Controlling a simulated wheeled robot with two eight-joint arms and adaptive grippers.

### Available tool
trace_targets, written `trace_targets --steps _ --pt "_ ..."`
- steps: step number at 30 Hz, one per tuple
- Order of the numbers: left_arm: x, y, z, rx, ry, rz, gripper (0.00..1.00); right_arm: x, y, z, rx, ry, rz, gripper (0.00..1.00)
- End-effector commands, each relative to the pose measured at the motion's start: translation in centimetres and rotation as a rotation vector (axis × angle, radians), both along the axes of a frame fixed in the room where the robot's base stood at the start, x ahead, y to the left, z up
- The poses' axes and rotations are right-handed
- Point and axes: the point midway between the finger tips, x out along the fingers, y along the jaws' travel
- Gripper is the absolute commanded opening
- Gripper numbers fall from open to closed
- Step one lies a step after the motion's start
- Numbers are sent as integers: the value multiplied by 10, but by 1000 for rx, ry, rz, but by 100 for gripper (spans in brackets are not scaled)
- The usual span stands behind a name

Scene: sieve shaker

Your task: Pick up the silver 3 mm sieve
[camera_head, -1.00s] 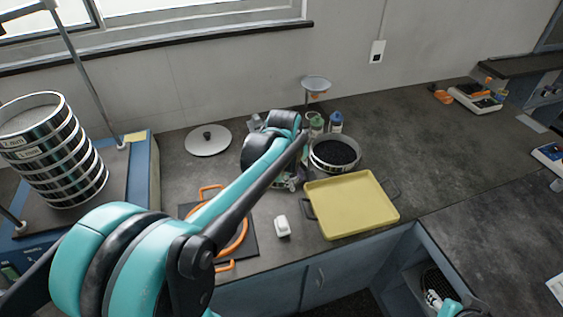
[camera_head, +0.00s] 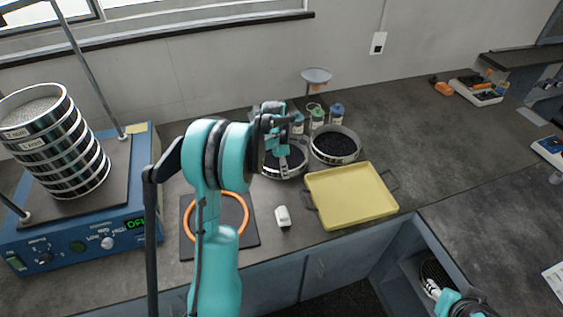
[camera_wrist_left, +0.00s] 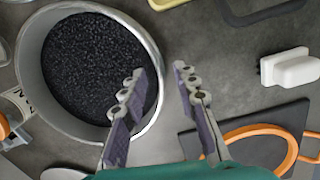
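A silver round sieve (camera_head: 281,171) filled with black grains stands on the counter, partly hidden by my left gripper (camera_head: 283,153). The same sieve fills the left of the left wrist view (camera_wrist_left: 148,45); a label on its side is too small to read. My left gripper (camera_wrist_left: 157,76) is open and empty. One finger overlaps the sieve's opening and the other lies outside the rim; contact cannot be told. A second silver sieve (camera_head: 335,158) with black grains stands to its right. My right gripper (camera_head: 433,291) shows small at the lower right; its finger state is unclear.
A sieve stack (camera_head: 80,165) stands on the blue shaker (camera_head: 85,242) at left. A yellow tray (camera_head: 350,197), a white block (camera_head: 283,217) and an orange ring (camera_head: 242,208) on a dark mat lie near the front edge. Several bottles (camera_head: 317,117) stand behind the sieves.

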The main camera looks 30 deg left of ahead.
Motion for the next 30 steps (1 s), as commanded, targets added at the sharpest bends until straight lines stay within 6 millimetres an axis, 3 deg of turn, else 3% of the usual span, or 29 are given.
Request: trace_targets --steps 1,4,11,14,15,30 --pt "1 -1 -13 0 0 -1 30 0 0 -8 0 0 0 40" --pt "2 -2 -23 0 0 -1 30 0 0 -12 0 0 0 40" --pt "2 -2 -23 1 -1 -1 30 0 0 -10 0 0 0 40" --pt "2 -2 -23 1 -1 -1 3 0 0 -10 0 0 0 40" --pt "2 -2 -23 1 -1 -1 0 0 0 -10 0 0 0 40" --pt "2 -2 -16 1 -1 -1 0 0 0 -7 0 0 0 40"
